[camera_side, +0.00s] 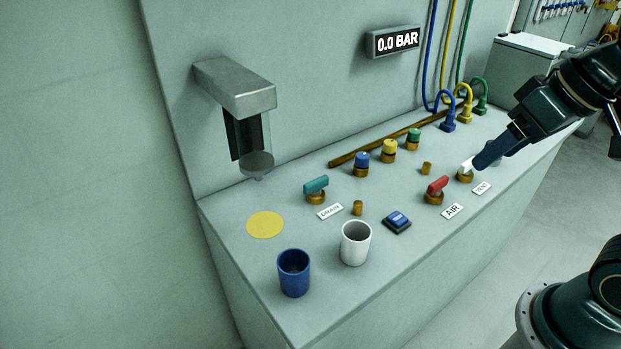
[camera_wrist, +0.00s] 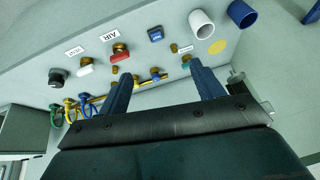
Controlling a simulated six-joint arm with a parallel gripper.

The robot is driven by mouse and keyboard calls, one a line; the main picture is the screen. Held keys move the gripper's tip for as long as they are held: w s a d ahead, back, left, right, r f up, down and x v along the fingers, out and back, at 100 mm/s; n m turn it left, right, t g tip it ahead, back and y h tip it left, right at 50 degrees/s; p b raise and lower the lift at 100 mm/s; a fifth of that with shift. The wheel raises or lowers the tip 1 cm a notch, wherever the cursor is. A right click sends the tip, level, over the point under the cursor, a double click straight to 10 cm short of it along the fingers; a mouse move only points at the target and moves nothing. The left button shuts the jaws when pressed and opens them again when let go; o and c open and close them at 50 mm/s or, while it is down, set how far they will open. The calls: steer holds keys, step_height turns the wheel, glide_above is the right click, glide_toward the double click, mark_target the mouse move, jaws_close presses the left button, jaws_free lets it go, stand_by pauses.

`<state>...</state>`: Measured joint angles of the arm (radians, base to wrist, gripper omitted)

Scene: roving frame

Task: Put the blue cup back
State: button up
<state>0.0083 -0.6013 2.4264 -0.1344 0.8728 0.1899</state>
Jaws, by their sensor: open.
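The blue cup (camera_side: 294,273) stands upright near the front left corner of the bench; in the wrist view it (camera_wrist: 242,13) is at the top right. A flat yellow disc (camera_side: 265,225) lies bare behind it, below the grey wall dispenser (camera_side: 237,85). The disc also shows in the wrist view (camera_wrist: 218,47). My gripper (camera_side: 477,164) is at the right of the bench, far from the cup, near a white valve handle (camera_side: 467,166). In the wrist view my gripper (camera_wrist: 163,83) has its fingers spread and nothing held between them.
A white cup (camera_side: 356,243) stands right of the blue cup. Teal (camera_side: 316,184) and red (camera_side: 437,185) valve handles, a blue button (camera_side: 397,222) and coloured knobs (camera_side: 389,150) rise from the bench. Hoses (camera_side: 444,60) run down at the back. The bench's front edge is close to both cups.

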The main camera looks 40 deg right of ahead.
steer(key=shift+n+h, duration=0.4)
steer(key=shift+h, duration=0.1)
steer(key=shift+s+d+f, duration=0.1)
steer(key=shift+s+d, duration=0.5)
steer(key=shift+s, duration=0.25)
steer(key=shift+s+d+f, duration=0.1)
steer(key=shift+s+d, duration=0.5)
steer(key=shift+s, duration=0.2)
